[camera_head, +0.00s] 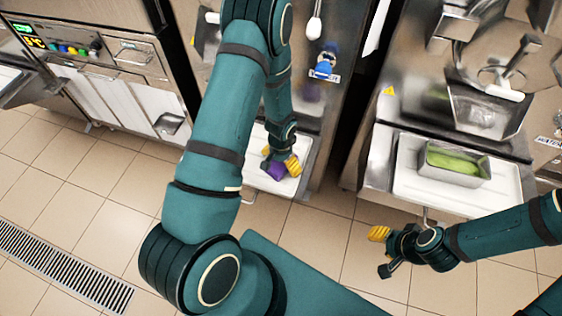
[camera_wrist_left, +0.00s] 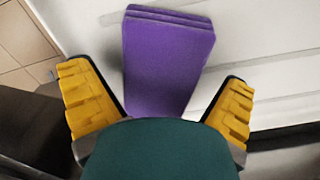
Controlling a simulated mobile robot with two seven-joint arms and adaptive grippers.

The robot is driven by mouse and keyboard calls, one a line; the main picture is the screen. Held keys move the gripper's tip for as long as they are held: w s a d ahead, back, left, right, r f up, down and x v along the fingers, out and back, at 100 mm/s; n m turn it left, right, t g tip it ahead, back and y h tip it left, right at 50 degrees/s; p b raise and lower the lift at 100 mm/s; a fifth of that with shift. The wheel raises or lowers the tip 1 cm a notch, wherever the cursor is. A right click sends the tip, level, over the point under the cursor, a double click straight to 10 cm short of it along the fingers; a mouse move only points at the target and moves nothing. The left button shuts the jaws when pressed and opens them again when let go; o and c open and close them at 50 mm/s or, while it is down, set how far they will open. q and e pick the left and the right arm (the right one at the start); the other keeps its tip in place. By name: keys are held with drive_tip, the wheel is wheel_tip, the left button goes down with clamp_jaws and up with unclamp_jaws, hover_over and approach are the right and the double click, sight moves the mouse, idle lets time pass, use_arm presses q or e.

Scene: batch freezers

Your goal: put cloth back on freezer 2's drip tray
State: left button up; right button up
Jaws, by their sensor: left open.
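The purple cloth (camera_wrist_left: 165,55) is a folded pad lying on a white drip tray (camera_wrist_left: 270,75) in the left wrist view. In the head view the cloth (camera_head: 276,170) shows beside my left fingers, on the white tray (camera_head: 290,187) of the middle freezer. My left gripper (camera_head: 281,164) is over the tray. In the left wrist view its yellow fingers (camera_wrist_left: 160,105) are spread apart, one on each side of the cloth, with gaps showing. My right gripper (camera_head: 381,252) hangs over the floor at the right; only one yellow finger shows clearly.
The right freezer's white tray (camera_head: 410,185) holds a metal pan (camera_head: 455,164) with green contents. A blue-and-white item (camera_head: 325,66) is on the middle freezer's front. The left freezer (camera_head: 105,55) has coloured knobs. The tiled floor (camera_head: 90,190) is clear around a drain grate (camera_head: 62,270).

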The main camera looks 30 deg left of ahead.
use_arm(q)
wheel_tip(320, 180, up, 12)
drive_tip(key=p, duration=0.3)
drive_tip(key=s+d+f+n+h, duration=0.1)
drive_tip(key=s+d+h, duration=0.1)
drive_tip(key=s+d, duration=0.3)
drive_tip(key=s+d+f+n+t+h, duration=0.1)
drive_tip(key=s+d, duration=0.4)
drive_tip(key=d, duration=0.7)
drive_tip(key=shift+d+f+n+t+h, duration=0.3)
drive_tip(key=shift+f+n+h, duration=0.1)
drive_tip(key=shift+f+n, duration=0.35)
